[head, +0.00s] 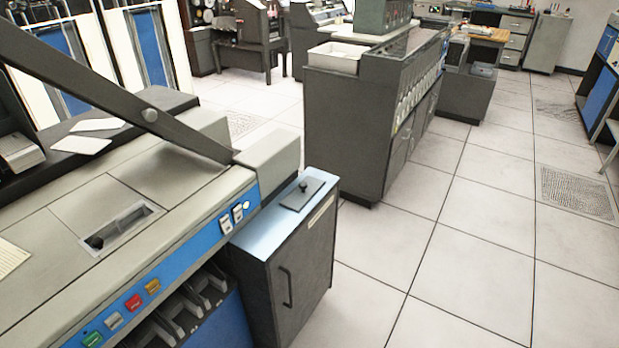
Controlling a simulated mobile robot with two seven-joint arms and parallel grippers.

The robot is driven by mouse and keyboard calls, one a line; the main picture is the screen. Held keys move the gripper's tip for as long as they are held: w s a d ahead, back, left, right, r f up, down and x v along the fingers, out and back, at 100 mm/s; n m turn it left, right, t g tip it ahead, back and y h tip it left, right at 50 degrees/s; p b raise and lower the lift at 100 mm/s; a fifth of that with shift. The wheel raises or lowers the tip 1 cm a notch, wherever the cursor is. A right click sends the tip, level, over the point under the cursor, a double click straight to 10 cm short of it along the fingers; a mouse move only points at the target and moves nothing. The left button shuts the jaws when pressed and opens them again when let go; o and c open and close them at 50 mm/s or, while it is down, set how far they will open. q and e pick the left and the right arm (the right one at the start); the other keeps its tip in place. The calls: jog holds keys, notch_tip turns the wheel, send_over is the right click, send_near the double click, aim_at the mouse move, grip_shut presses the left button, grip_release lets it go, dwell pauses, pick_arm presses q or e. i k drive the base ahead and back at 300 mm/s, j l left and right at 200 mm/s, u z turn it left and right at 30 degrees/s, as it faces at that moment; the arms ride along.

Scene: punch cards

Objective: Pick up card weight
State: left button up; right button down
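A flat dark plate with a small black knob, which looks like the card weight (303,194), lies on the light blue top of a small grey cabinet (290,275). The cabinet stands against the right end of a large card machine (60,215). The plate lies flat with its knob up, and nothing covers it. Neither of my grippers is in view.
A dark slanted bar (110,95) crosses above the machine. The machine top has a recessed slot (122,228), and white cards (97,124) lie on a dark ledge. A long grey cabinet (345,130) stands behind. The tiled floor (450,260) at right is clear.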

aim_at(297, 199)
jog(key=i+l+u, duration=0.15)
jog(key=i+l, duration=0.65)
jog(key=i+l+u, duration=0.2)
jog(key=i+l, duration=0.6)
jog(key=l, duration=0.15)
